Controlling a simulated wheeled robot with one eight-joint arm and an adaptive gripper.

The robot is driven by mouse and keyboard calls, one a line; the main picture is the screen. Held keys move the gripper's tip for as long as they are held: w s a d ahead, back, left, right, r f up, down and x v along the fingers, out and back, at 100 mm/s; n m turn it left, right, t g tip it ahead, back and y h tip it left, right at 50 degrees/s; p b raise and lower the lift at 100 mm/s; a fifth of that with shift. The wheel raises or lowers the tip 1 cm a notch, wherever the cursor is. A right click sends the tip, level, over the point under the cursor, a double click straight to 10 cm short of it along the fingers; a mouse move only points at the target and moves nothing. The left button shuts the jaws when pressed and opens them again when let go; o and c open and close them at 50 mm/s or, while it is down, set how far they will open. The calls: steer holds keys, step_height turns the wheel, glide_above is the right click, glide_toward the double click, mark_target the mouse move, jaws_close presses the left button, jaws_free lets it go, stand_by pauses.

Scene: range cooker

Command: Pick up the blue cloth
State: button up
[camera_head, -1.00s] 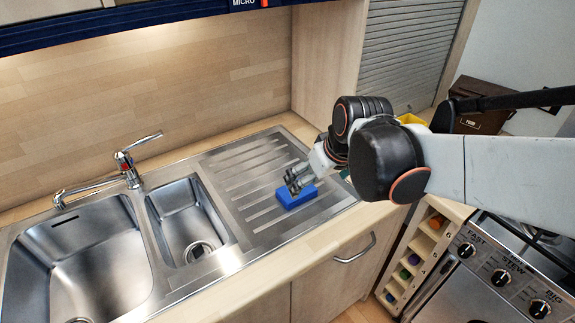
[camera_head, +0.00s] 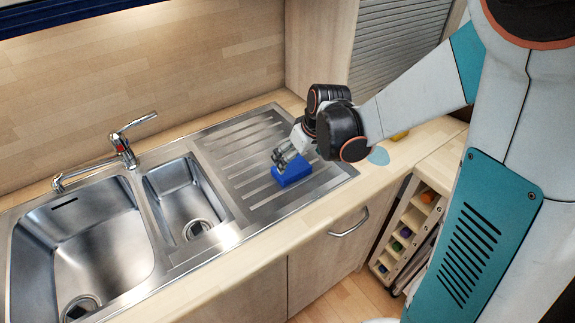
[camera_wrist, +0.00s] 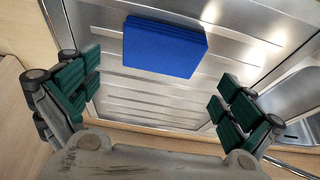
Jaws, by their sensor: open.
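The blue cloth (camera_head: 292,171) is a folded rectangular block lying on the ridged steel drainboard (camera_head: 245,150), near its front right part. In the wrist view the cloth (camera_wrist: 164,46) lies at the upper middle, beyond the fingertips and a little above the line between them. My gripper (camera_head: 281,160) is just above and behind the cloth in the head view. In the wrist view my gripper (camera_wrist: 158,85) is open, with its green-padded fingers wide apart and nothing between them. The exact height gap to the cloth cannot be told.
A steel sink with two basins (camera_head: 95,245) and a tap (camera_head: 122,150) lies left of the drainboard. The wooden back wall (camera_head: 150,75) stands behind.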

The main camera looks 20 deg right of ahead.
mark_target(292, 167)
steer(key=shift+b+x, duration=1.25)
steer(key=shift+x, duration=1.8)
steer(key=shift+s, duration=0.1)
steer(key=shift+r, duration=0.1)
steer(key=c, duration=0.7)
